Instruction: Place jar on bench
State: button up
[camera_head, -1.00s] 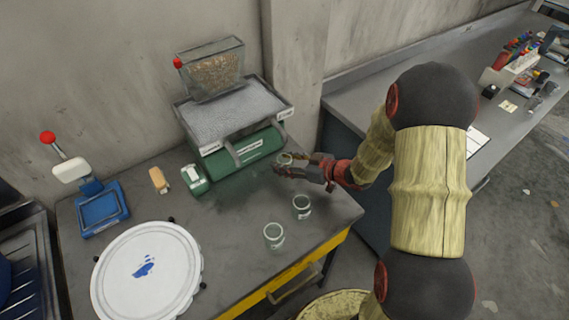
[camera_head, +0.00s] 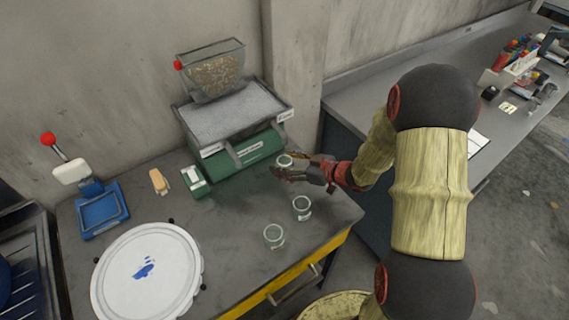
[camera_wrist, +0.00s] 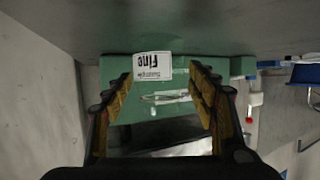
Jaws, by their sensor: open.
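A small clear glass jar (camera_head: 284,162) is at my gripper, near the front of the green machine at the bench's right. My gripper (camera_head: 283,168) is open, with its fingers spread on either side of this jar. It looks upright; its base is partly hidden by the fingers, so I cannot tell for certain that it rests on the bench. Two similar jars, one nearer the gripper (camera_head: 302,208) and one farther front (camera_head: 274,236), stand on the grey bench (camera_head: 225,225). In the wrist view the yellow-padded fingers (camera_wrist: 161,88) are apart, with faint glassy outlines between them.
The green machine (camera_head: 240,154) with a mesh tray and hopper (camera_head: 211,72) stands close behind my gripper. A round white lid (camera_head: 150,268), a blue stand (camera_head: 102,210) and a tan block (camera_head: 159,181) occupy the left. Bench space left of the jars is clear.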

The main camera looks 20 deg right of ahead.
jog(key=p+v, duration=0.3)
jog(key=v, duration=0.8)
jog(key=shift+s+d+r, duration=0.15)
jog(key=shift+d+r, duration=0.05)
jog(key=shift+d, duration=0.1)
jog(key=w+d+r+m+t+h, duration=0.1)
jog(key=w+d+r+h, duration=0.4)
jog(key=r+h, duration=0.15)
jog(key=s+d+r+m+h, duration=0.1)
jog(key=s+r+m+h, duration=0.1)
jog(key=r, duration=0.3)
jog(key=s+d+r+m+h, duration=0.1)
jog(key=s+r+m+h, duration=0.15)
jog(key=r, duration=0.35)
jog(key=s+a+r+m+g+y, duration=0.1)
jog(key=s+a+g, duration=0.1)
jog(key=s+a, duration=0.5)
jog(key=s+a+r+m+g+y, duration=0.1)
jog(key=s+a, duration=0.6)
jog(key=s, duration=0.8)
jog(key=r+g, duration=0.1)
jog(key=g, duration=0.1)
jog(key=shift+s+a+r+g, duration=0.2)
jog(key=shift+s+r+g, duration=0.05)
jog(key=shift+g, duration=0.05)
